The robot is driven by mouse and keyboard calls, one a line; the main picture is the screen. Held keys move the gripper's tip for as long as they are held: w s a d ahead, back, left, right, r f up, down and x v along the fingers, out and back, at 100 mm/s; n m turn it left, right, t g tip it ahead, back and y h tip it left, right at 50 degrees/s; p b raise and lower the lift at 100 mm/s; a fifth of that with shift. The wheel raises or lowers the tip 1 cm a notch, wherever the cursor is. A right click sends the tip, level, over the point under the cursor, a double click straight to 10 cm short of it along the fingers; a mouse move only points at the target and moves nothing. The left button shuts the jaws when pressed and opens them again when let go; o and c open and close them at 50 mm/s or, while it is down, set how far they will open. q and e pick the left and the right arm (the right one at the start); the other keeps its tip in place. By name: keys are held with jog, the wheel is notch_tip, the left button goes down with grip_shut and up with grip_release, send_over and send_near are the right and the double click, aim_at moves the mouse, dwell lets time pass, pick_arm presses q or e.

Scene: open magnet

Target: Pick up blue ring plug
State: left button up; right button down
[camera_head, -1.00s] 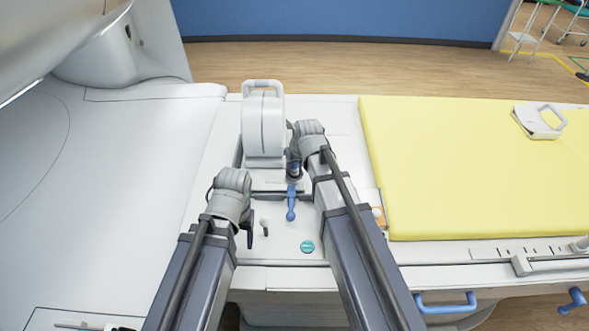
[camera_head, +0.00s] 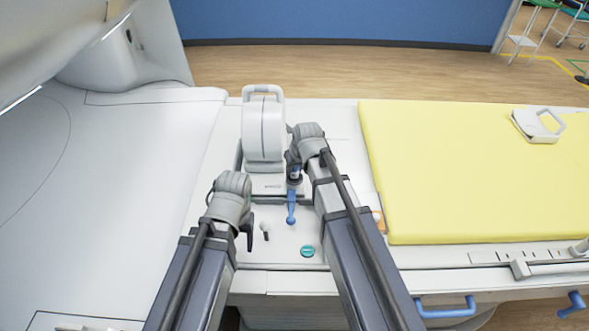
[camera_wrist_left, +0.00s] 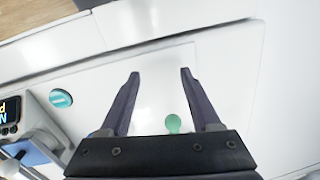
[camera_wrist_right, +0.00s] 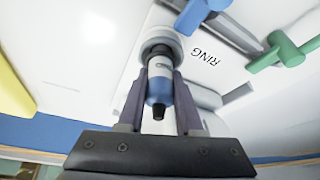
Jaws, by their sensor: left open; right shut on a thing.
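The blue ring plug (camera_wrist_right: 160,88), a short cylinder with a blue body, pale band and dark tip, stands between the fingers of my right gripper (camera_wrist_right: 158,80) in the right wrist view. Its far end meets a grey round socket (camera_wrist_right: 161,42) beside the word RING; I cannot tell how deep it sits. In the head view the plug (camera_head: 294,174) shows just right of the white coil's base, with my right gripper shut on it. My left gripper (camera_wrist_left: 160,75) is open and empty over the white panel. A pale green knob (camera_wrist_left: 173,123) lies below, between its fingers.
A white coil unit (camera_head: 263,130) stands directly left of the right gripper. A blue lever (camera_head: 291,207) and a teal button (camera_head: 307,251) are on the panel. A green lever (camera_wrist_right: 285,50) is near the socket. A yellow mattress (camera_head: 470,180) lies to the right.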

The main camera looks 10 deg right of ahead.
notch_tip(320, 180, up, 9)
jog(key=p, duration=0.8)
jog(key=shift+r+p, duration=0.15)
jog(key=shift+p, duration=0.25)
